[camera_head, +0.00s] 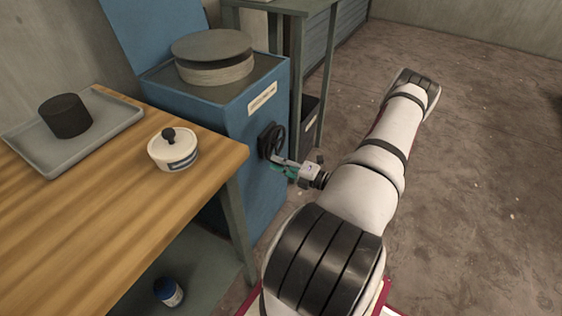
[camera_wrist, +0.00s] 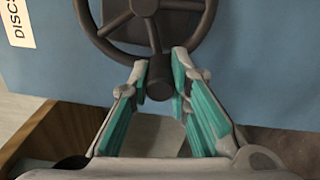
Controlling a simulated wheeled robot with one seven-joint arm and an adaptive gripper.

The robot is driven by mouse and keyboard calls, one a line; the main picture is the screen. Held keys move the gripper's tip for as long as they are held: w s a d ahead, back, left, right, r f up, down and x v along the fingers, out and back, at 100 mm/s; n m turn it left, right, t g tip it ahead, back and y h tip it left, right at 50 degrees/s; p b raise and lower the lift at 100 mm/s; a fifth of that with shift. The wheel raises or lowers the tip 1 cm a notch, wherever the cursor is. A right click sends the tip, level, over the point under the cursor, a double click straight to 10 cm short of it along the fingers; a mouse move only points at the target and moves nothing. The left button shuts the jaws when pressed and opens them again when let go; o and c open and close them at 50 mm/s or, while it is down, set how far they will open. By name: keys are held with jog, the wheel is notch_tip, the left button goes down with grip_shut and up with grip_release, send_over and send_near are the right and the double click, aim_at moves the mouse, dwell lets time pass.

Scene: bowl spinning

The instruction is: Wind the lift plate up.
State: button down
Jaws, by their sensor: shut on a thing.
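The lift plate (camera_head: 211,44) is a round grey disc at the top of the blue cabinet (camera_head: 262,190). My gripper (camera_wrist: 160,80) is shut on the wheel's handle knob (camera_wrist: 159,82) at the lower rim, with a teal-padded finger on each side. In the head view my gripper (camera_head: 285,165) is at the wheel's lower edge.
A wooden table (camera_head: 80,235) stands close on the left. A blue-capped bottle (camera_head: 168,292) is below. A grey-green table (camera_head: 299,55) stands behind. Floor at the right is clear.

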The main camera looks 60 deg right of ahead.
jog(key=shift+s+a+r+m+p, duration=0.15)
jog(key=shift+r+m+p, duration=0.3)
jog(key=shift+m, duration=0.55)
jog(key=shift+a+r, duration=0.1)
jog(key=c, duration=1.5)
grip_release()
jog(key=s, duration=0.8)
jog(key=s+d, duration=0.1)
jog(key=s, duration=0.2)
jog(key=shift+s, duration=0.4)
